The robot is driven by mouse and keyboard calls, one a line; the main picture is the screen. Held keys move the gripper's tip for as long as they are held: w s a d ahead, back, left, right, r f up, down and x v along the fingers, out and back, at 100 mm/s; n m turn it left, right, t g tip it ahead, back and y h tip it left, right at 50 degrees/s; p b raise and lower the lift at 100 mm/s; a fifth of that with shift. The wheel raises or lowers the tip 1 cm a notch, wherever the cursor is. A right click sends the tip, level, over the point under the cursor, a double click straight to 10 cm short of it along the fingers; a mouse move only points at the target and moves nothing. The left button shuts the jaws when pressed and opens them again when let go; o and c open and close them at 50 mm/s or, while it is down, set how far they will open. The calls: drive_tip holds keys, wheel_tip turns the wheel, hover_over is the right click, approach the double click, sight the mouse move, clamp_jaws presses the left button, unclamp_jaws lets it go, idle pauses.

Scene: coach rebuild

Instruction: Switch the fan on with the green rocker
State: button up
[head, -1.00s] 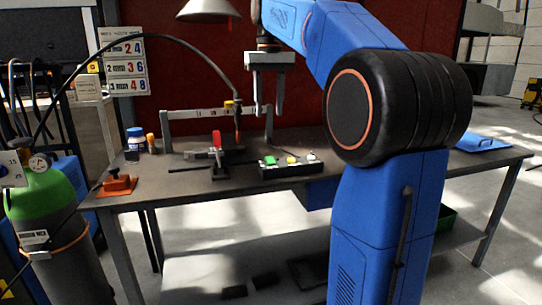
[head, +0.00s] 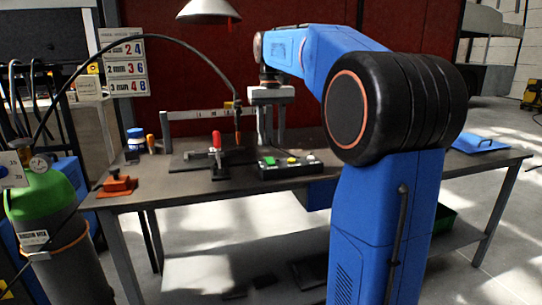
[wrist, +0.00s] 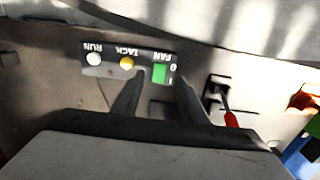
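The green rocker (head: 269,161) is at the left end of a black switch box (head: 290,170) on the workbench. In the wrist view the green rocker (wrist: 159,73) sits by the upside-down label FAN, with marks 0 and I beside it. My gripper (head: 271,145) points down over the rocker end of the box, with its fingers apart and nothing between them. In the wrist view my gripper (wrist: 160,76) has one finger on each side of the rocker. Contact with the rocker cannot be made out. I cannot identify a fan.
A yellow button (wrist: 127,62) and a white button (wrist: 94,59) share the panel. A red-handled clamp (head: 216,147) stands left of the box. A grey rail (head: 200,115) stands behind. An orange block (head: 117,186) lies at the front left. The bench right of the box is largely clear.

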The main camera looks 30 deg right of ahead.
sight(271, 162)
wheel_tip(271, 162, down, 7)
drive_tip(key=shift+r, duration=0.15)
idle(0.4)
clamp_jaws()
